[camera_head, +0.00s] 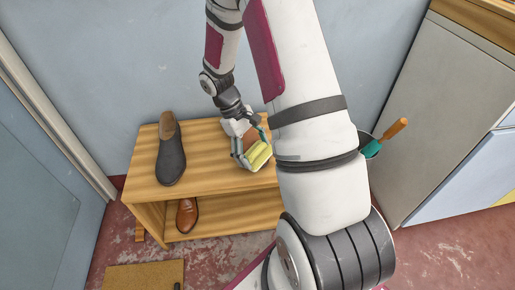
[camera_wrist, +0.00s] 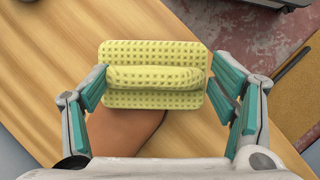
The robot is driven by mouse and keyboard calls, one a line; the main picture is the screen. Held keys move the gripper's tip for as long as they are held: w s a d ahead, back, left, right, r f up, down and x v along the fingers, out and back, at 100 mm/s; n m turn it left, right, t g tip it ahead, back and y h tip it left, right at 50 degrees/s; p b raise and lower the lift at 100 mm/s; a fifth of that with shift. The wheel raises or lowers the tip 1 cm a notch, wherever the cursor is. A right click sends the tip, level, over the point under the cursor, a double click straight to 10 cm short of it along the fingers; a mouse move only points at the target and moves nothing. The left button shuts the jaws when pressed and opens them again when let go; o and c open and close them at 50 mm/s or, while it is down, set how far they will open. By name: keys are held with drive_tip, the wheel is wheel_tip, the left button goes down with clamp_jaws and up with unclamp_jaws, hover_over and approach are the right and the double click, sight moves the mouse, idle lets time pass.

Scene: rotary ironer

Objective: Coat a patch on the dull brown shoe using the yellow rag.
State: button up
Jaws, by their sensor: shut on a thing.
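My gripper (camera_head: 252,150) is shut on the yellow rag (camera_head: 259,154), above the right part of the wooden bench top. In the wrist view the fingers (camera_wrist: 155,97) are at both sides of the rag (camera_wrist: 153,53), which is a waffle-textured pad with a raised ridge. A brown shoe (camera_wrist: 128,136) lies under the rag, and its far part is hidden by the rag. I cannot tell whether the rag touches it. In the head view my gripper and arm hide most of this shoe.
A dark grey shoe (camera_head: 171,154) stands on the left of the bench top (camera_head: 205,138). A shiny brown shoe (camera_head: 187,214) sits on the lower shelf. A container with an orange-handled tool (camera_head: 394,129) is at the right, beside a grey cabinet (camera_head: 430,110). A mat (camera_head: 145,275) lies on the floor.

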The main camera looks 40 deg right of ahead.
drive_tip(key=shift+w+a+r, duration=0.15)
drive_tip(key=shift+a+r, duration=0.1)
drive_tip(key=shift+a, duration=0.15)
wheel_tip(320, 180, up, 3)
drive_tip(key=shift+f+p, duration=0.1)
drive_tip(key=shift+p, duration=0.9)
wheel_tip(320, 180, up, 5)
drive_tip(key=p, duration=0.4)
drive_tip(key=shift+d, duration=0.1)
